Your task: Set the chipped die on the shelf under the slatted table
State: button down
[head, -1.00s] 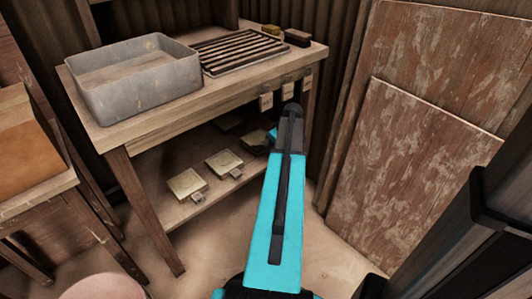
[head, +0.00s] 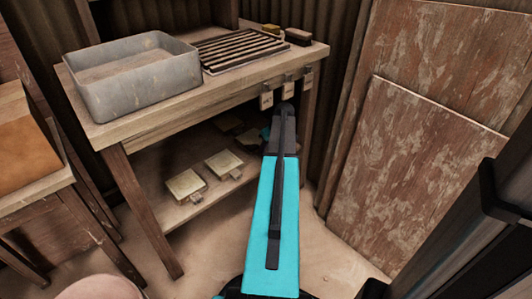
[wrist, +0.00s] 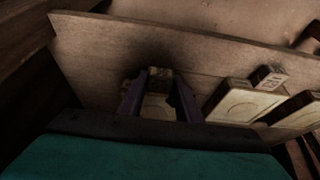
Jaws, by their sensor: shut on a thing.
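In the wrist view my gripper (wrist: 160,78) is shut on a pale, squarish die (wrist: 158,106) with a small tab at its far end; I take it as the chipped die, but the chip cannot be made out. The die is over the wooden shelf (wrist: 110,60) under the table; I cannot tell whether it touches the board. In the head view the slatted table (head: 150,130) has the shelf (head: 150,165) below its top. My arm hides most of the gripper and die there.
Two other dies, a left one (head: 186,184) and a right one (head: 224,164), lie on the shelf's front part. A grey tray (head: 135,85) and a slatted rack (head: 235,48) stand on the tabletop. Tags (head: 267,97) hang at its front edge. Leaning boards (head: 420,150) stand to the right.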

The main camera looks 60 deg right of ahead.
jog(key=shift+f, duration=0.8)
jog(key=c, duration=1.3)
grip_release()
